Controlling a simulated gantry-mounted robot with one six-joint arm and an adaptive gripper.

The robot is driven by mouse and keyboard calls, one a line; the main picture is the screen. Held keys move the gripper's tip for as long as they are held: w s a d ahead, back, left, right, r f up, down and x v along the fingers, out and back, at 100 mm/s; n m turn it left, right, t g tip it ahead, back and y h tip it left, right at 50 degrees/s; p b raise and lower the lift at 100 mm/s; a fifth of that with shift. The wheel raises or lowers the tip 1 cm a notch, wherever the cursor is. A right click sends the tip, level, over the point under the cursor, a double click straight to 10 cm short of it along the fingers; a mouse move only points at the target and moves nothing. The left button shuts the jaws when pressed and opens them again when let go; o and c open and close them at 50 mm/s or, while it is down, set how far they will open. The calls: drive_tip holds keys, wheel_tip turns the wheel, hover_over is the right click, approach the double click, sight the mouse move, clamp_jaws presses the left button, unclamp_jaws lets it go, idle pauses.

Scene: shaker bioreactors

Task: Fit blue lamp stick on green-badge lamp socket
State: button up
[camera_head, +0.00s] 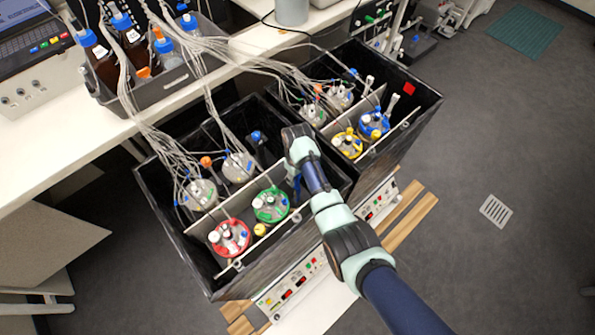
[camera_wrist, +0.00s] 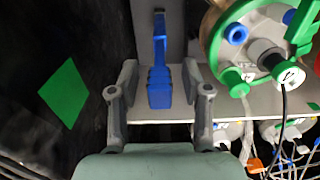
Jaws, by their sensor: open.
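The blue lamp stick (camera_wrist: 160,82) appears upright in the wrist view, against a grey strip (camera_wrist: 175,35); whether the strip belongs to a socket I cannot tell. My gripper (camera_wrist: 159,100) is open, with one finger on each side of the stick and a gap on both sides. A green diamond badge (camera_wrist: 63,93) is on the black wall to the left. In the head view my gripper (camera_head: 297,186) reaches into the left black box beside the green-ringed vessel (camera_head: 270,205); a bit of blue shows there. The green-badge socket itself is not clearly visible.
The green-ringed vessel (camera_wrist: 245,45) is close on the right in the wrist view. A red-ringed vessel (camera_head: 230,237) shares the left box. The right box holds yellow-ringed (camera_head: 347,144) and blue-ringed (camera_head: 373,125) vessels. Loose tubes and cables run over both boxes.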

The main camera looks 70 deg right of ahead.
wheel_tip(320, 180, up, 12)
drive_tip(key=shift+f, duration=0.2)
idle(0.5)
